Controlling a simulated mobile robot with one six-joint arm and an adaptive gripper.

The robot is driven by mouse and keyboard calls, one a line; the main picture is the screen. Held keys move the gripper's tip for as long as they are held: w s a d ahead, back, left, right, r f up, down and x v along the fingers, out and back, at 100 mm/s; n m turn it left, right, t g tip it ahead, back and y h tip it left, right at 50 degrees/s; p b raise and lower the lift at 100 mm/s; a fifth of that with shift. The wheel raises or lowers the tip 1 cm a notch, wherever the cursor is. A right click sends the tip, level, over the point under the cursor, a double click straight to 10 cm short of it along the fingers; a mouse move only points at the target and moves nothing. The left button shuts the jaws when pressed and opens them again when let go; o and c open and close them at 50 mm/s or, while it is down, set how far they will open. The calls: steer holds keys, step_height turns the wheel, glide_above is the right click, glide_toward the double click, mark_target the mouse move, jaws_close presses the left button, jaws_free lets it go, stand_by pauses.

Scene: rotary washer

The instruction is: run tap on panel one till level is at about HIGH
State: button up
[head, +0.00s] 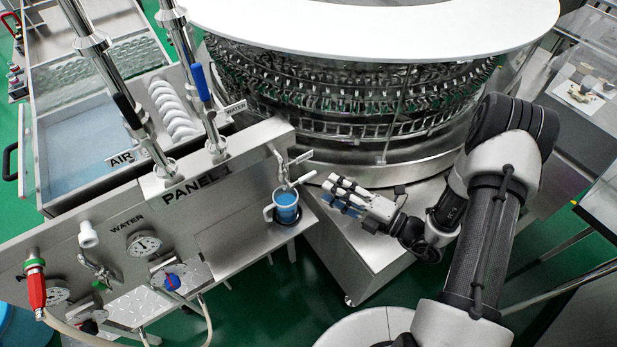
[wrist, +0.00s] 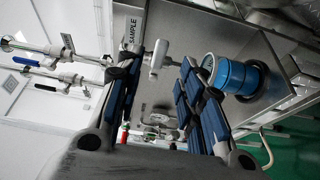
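Panel one (head: 230,180) is the steel panel lettered PANEL 1. A small tap (head: 284,170) with a pale lever sticks out at its right end. A clear mug (head: 286,207) with blue liquid stands below the tap on a small ledge. No HIGH mark is readable on it. My gripper (head: 338,194) is just right of the tap and mug, open and empty. In the wrist view my gripper (wrist: 160,90) has its blue-padded fingers apart, with the pale tap lever (wrist: 160,57) showing between them. The blue mug (wrist: 235,76) is right of the right finger.
A SAMPLE label (wrist: 130,32) is on the panel beside the tap. A pressure gauge (head: 144,243), a blue knob (head: 172,281) and a red-handled hose nozzle (head: 36,285) are further left. The round washer (head: 370,165) stands behind; a steel cabinet (head: 365,262) is below my gripper.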

mark_target(310, 178)
steer(key=b+x, duration=0.1)
steer(key=x, duration=0.7)
steer(key=shift+w+a, duration=0.1)
steer(key=shift+w, duration=0.05)
jaws_close()
stand_by(0.5)
